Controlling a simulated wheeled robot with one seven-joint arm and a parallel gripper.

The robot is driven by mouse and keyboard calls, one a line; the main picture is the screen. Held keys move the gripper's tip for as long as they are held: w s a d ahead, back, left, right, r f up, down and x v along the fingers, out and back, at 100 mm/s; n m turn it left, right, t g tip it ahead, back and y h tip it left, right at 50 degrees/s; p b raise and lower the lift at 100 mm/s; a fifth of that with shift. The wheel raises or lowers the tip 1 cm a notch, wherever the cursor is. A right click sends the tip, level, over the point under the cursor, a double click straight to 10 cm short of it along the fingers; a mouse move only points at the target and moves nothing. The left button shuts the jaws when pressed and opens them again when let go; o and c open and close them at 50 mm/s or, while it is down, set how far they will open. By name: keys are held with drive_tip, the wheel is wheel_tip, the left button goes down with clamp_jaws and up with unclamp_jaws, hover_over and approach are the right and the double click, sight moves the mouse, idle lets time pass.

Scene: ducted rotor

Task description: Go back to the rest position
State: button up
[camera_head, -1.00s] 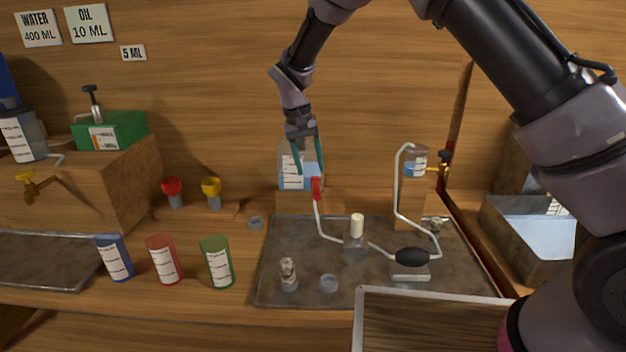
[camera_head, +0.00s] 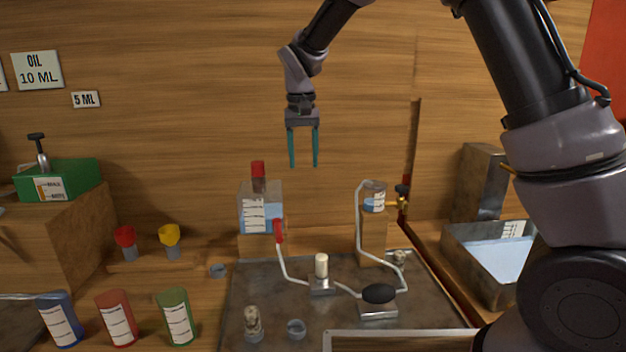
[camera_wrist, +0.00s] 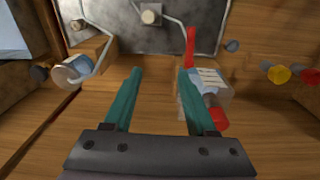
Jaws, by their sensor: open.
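My gripper (camera_head: 303,164) is open and empty, with two teal fingers pointing down. It hangs in the air above and to the right of a clear square bottle (camera_head: 256,214) with a red cap and blue liquid. The bottle stands on a wooden block at the back of the metal tray (camera_head: 242,298). In the wrist view my gripper (camera_wrist: 161,74) has nothing between its fingers, and the bottle (camera_wrist: 214,86) shows beside the right finger. A red-ended tube (camera_head: 279,231) runs from the bottle to a small fitting with a white top (camera_head: 321,267).
A jar (camera_head: 373,203) with blue liquid and a brass tap stands on a block at right, beside a metal basin (camera_head: 507,249). Blue, red (camera_head: 117,318) and green cups stand at left. A green box (camera_head: 60,181) with a pump sits further left. The air around my gripper is clear.

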drive_tip(key=s+d+r+m+t+y, duration=0.1)
drive_tip(key=s+d+r, duration=0.2)
drive_tip(key=d+r, duration=0.45)
drive_tip(key=s+d+r+m+t+y, duration=0.15)
drive_tip(key=s+d+r, duration=0.3)
drive_tip(key=d, duration=0.65)
drive_tip(key=s+d+r+m+t, duration=0.2)
drive_tip(key=s+d+t, duration=0.2)
drive_tip(key=s+d, duration=0.7)
drive_tip(key=s, duration=0.2)
drive_tip(key=shift+s+d+r+m, duration=0.15)
drive_tip(key=shift+s+d+m, duration=0.05)
drive_tip(key=shift+s+m, duration=0.2)
